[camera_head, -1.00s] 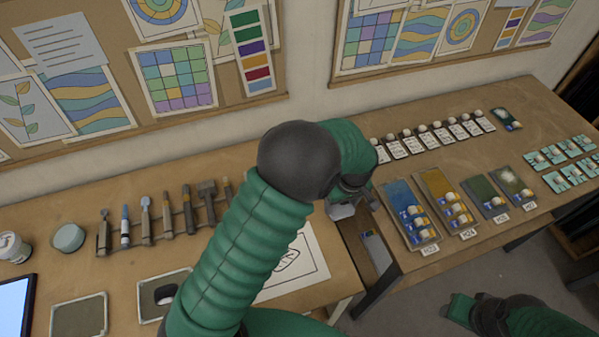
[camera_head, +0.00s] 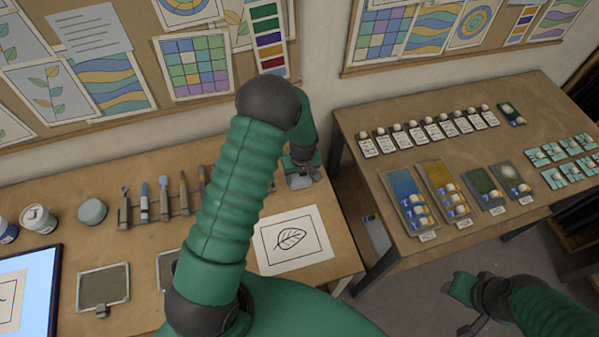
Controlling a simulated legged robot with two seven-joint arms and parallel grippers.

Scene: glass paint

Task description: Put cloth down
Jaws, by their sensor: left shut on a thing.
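I cannot make out the cloth clearly; only a small greyish patch shows at the fingertips. The leaf drawing (camera_head: 293,258) lies flat on the table in front of the gripper. My right gripper (camera_head: 474,322) is low at the bottom right, over the floor, away from both tables; its fingers are too unclear to judge.
A row of tools (camera_head: 163,200) stands at the back of the left table (camera_head: 60,195), partly behind my arm. A framed panel (camera_head: 103,288) and a screen (camera_head: 40,275) are at left. The right table (camera_head: 440,110) holds colour panels (camera_head: 410,195) and cards. A gap separates the tables.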

